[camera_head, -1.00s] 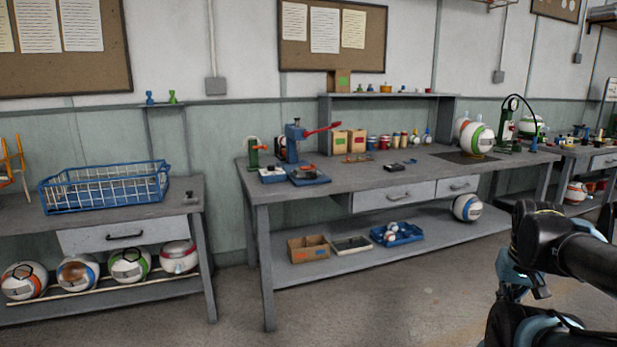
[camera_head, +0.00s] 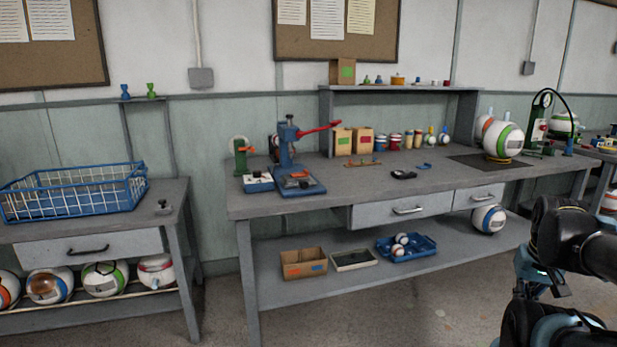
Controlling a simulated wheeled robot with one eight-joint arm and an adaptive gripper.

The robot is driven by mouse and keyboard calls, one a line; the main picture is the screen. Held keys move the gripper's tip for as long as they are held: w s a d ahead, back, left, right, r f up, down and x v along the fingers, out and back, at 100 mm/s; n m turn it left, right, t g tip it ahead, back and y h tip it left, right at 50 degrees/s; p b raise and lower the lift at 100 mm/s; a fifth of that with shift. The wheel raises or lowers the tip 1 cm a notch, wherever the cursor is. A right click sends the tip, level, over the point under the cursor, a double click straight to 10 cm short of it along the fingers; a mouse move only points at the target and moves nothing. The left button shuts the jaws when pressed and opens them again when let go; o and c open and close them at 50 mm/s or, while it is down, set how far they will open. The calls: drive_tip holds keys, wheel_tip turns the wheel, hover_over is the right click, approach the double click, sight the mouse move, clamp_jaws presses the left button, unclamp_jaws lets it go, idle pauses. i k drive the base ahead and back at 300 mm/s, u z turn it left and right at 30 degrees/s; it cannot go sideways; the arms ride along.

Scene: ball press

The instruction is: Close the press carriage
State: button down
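The press (camera_head: 287,152) is a blue upright stand with a red lever handle (camera_head: 320,130) reaching out to the right. It stands on the left part of the grey workbench (camera_head: 345,193). Its blue base (camera_head: 310,189) carries a small orange-red part (camera_head: 298,175); whether this is the carriage, and how far out it sits, is too small to tell. My arm, black and light blue, shows at the lower right, well apart from the press. My gripper's fingertips cannot be made out.
A blue wire basket (camera_head: 75,195) stands on the left table. A green tool (camera_head: 240,156) and a white-topped blue box (camera_head: 258,182) sit left of the press. Boxes (camera_head: 343,142) and jars stand behind. A ball (camera_head: 503,141) rests at the bench's right. Floor in front is open.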

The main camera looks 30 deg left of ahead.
sight(303, 183)
drive_tip(key=i, duration=1)
drive_tip(key=u, duration=1)
